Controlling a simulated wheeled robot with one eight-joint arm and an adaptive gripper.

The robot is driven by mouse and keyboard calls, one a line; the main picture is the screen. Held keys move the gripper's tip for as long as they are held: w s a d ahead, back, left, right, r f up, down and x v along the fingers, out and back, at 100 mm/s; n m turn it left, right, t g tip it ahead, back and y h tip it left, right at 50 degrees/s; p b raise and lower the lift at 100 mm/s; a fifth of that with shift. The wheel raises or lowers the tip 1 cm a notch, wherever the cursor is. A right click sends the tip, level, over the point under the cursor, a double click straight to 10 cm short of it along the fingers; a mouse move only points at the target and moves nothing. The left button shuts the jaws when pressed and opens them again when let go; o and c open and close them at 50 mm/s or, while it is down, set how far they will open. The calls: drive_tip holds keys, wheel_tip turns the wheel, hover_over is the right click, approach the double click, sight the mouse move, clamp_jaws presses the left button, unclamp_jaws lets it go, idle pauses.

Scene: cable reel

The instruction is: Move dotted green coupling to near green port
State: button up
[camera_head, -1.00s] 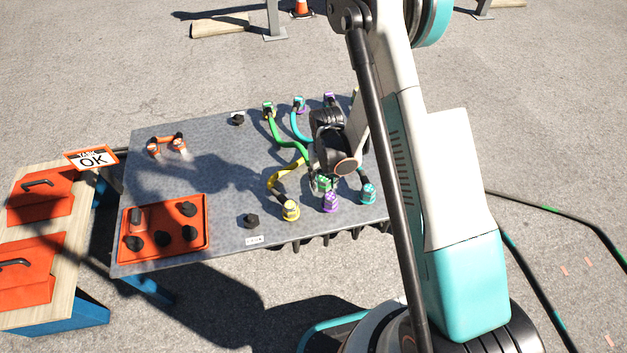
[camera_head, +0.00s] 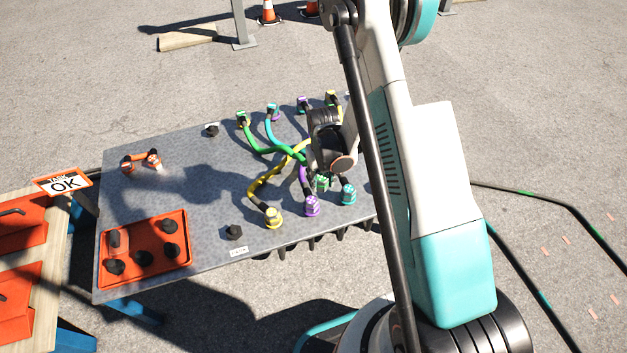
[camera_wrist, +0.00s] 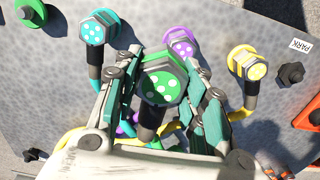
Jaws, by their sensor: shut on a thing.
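My gripper (camera_wrist: 161,92) is shut on the dotted green coupling (camera_wrist: 162,82), a green hexagonal cap with white dots on a black cable end. In the head view the coupling (camera_head: 322,183) shows just below my wrist, between and behind the purple and cyan near couplings. In the wrist view a green ring with a dark centre (camera_wrist: 30,12), seemingly the near green port, lies at the top left beyond the cyan coupling, with no coupling on it. My arm hides that spot in the head view. The far green end (camera_head: 243,119) sits at the back edge.
Near couplings, cyan (camera_head: 348,193), purple (camera_head: 312,205) and yellow (camera_head: 273,217), line the front edge. Their cables cross mid-table. A black peg (camera_head: 234,232) stands by the PARK label (camera_head: 239,252). A red tray (camera_head: 187,255) holds black parts.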

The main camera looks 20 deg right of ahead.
drive_tip(key=shift+d+f, duration=0.15)
drive_tip(key=shift+d, duration=5.1)
drive_tip(key=d, duration=1.4)
drive_tip(key=shift+f, duration=0.15)
drive_tip(key=shift+f, duration=0.1)
drive_tip(key=shift+f, duration=3.4)
drive_tip(key=shift+f, duration=0.15)
drive_tip(key=shift+f, duration=0.35)
drive_tip(key=shift+f, duration=0.15)
